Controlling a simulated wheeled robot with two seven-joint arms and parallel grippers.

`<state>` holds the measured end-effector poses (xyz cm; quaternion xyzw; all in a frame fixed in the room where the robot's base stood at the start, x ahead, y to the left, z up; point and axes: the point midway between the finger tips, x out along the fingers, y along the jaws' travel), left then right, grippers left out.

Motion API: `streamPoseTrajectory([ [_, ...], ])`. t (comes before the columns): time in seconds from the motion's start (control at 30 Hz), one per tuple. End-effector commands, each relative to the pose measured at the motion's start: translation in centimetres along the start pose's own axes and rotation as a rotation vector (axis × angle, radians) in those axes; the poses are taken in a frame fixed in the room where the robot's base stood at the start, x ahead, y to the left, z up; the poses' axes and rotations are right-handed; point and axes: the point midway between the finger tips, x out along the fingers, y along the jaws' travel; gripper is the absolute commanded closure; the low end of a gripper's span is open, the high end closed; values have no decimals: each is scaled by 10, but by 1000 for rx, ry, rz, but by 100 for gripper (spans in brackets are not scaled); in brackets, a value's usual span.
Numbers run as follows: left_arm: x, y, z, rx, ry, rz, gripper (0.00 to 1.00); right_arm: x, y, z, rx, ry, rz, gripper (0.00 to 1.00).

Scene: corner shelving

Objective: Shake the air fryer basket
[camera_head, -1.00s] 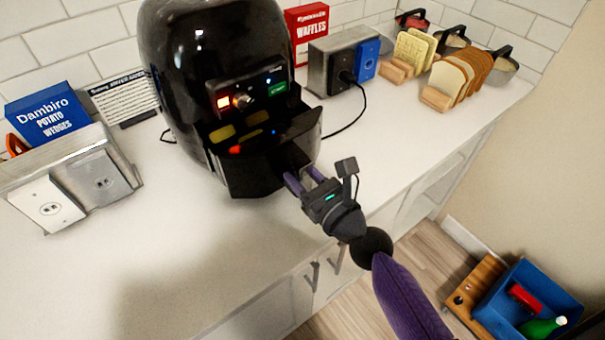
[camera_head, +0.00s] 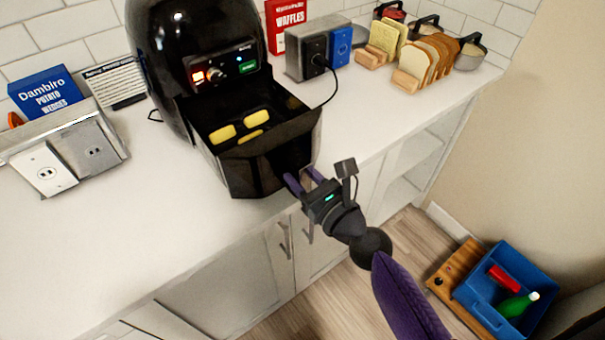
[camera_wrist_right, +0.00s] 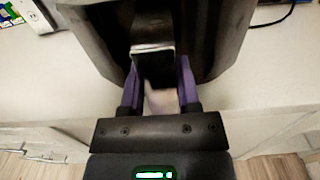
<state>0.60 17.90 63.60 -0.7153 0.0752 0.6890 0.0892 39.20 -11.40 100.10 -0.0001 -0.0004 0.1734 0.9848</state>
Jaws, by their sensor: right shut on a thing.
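The black air fryer (camera_head: 190,55) stands on the white counter against the tiled wall. Its black basket (camera_head: 255,165) is pulled well out at the front, and several yellow potato wedges (camera_head: 225,134) lie inside it. My right gripper (camera_head: 298,181) is shut on the basket's handle at the basket's front. In the right wrist view, the purple fingers (camera_wrist_right: 160,85) sit on both sides of the handle (camera_wrist_right: 153,55), with the basket's dark front behind. My left gripper is not in view.
An outlet box (camera_head: 310,52) with a plugged cord stands right of the fryer, beside a bread rack (camera_head: 425,65). A tilted outlet box (camera_head: 70,155) and a Dambiro box (camera_head: 45,92) are at the left. The counter (camera_head: 90,240) in front is clear. A blue bin (camera_head: 510,285) is on the floor.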

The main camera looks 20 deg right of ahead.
Motion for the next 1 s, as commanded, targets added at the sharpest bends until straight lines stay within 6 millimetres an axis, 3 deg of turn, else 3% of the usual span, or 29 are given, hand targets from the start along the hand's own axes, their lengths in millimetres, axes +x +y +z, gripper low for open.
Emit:
streamPoseTrajectory([
  [0.17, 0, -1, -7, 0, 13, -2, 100, 0, 0, 1, 1, -4, -1, 100],
  [0.2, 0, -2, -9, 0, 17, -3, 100, 0, 0, 1, 1, -3, -1, 55],
  [0.37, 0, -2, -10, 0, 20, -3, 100, 0, 0, 1, 1, -3, 0, 24],
  [0.67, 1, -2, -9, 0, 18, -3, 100, -3, 0, 1, 1, -2, -1, 24],
  [0.77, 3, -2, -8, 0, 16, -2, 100, -18, 0, -1, 0, 0, -1, 24],
  [1.0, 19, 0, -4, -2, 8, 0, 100, -75, 0, -4, 0, 2, 1, 24],
])
